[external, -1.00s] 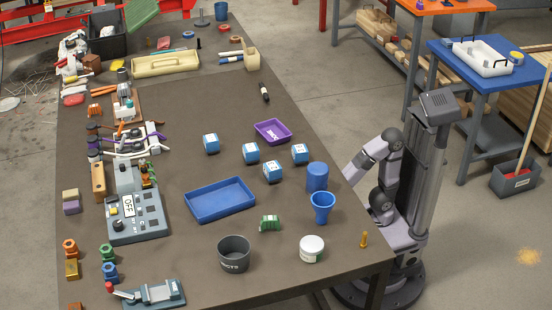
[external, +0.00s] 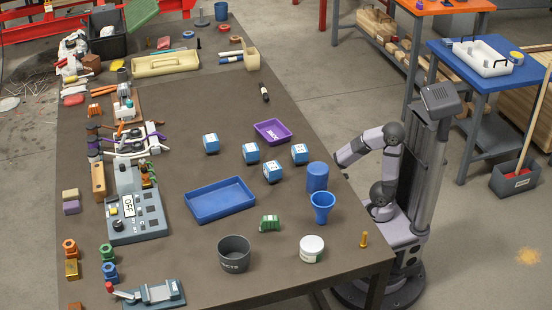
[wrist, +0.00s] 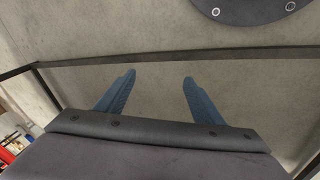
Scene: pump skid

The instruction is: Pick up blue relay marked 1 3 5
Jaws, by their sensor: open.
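Several blue relays with white marked faces stand on the brown bench in the external view: one at the left (external: 211,143), one in the middle (external: 251,152), one nearer the front (external: 272,172) and one at the right (external: 300,153). Their markings are too small to read, so I cannot tell which is marked 1 3 5. My gripper is open and empty in the wrist view (wrist: 158,80), its two blue fingers apart over bare floor. No relay shows in the wrist view. In the external view my arm is beside the bench's right edge, and the fingers cannot be made out.
A purple tray (external: 272,132) lies behind the relays and a blue tray (external: 220,213) in front of them. A blue cylinder (external: 317,177) and a blue cup (external: 323,203) stand between the relays and my arm. A green part (external: 269,223) lies in front.

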